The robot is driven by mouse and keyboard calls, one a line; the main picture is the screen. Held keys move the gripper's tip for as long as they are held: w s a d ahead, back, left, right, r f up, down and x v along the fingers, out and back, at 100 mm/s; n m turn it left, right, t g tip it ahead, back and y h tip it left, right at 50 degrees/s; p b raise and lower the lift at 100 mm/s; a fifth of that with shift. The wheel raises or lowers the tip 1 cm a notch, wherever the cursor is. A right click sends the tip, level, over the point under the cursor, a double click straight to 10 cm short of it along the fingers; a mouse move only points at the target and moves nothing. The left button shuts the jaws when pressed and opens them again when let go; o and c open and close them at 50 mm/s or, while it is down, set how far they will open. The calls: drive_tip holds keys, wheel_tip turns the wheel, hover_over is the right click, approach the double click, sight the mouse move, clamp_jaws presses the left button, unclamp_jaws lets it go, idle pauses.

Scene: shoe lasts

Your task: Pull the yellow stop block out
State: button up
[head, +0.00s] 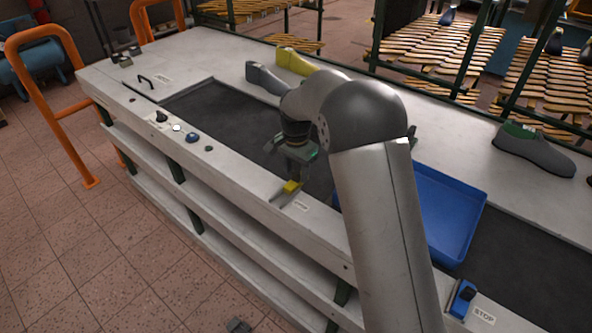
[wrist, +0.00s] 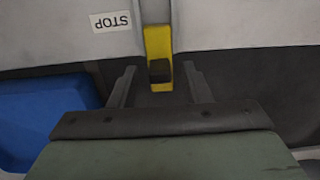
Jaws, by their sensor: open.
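The yellow stop block (head: 291,187) sits in a grey holder on the near rail of the bench, beside a small STOP label (head: 302,206). In the wrist view the yellow block (wrist: 157,42) is upright in the picture, with a dark end piece (wrist: 160,71) towards me. My gripper (head: 293,171) is at the block's belt side. In the wrist view my gripper (wrist: 160,83) is open, its two fingers to either side of the dark end, with a gap visible on each side. Whether either finger touches the block cannot be told.
A blue tray (head: 452,212) lies on the dark belt (head: 225,118), right of my gripper. A blue stop block (head: 463,297) stands further along the near rail. A yellow last (head: 295,61), a grey last (head: 268,79) and a dark last (head: 535,150) lie along the far side.

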drive_tip(key=shift+f, duration=0.5)
clamp_jaws()
drive_tip(key=shift+s+a+b, duration=0.45)
drive_tip(key=shift+s+a, duration=0.4)
drive_tip(key=shift+s, duration=0.25)
drive_tip(key=shift+s+a+b, duration=0.4)
drive_tip(key=shift+s+a, duration=0.4)
drive_tip(key=shift+s, duration=0.25)
unclamp_jaws()
drive_tip(key=shift+s, duration=0.15)
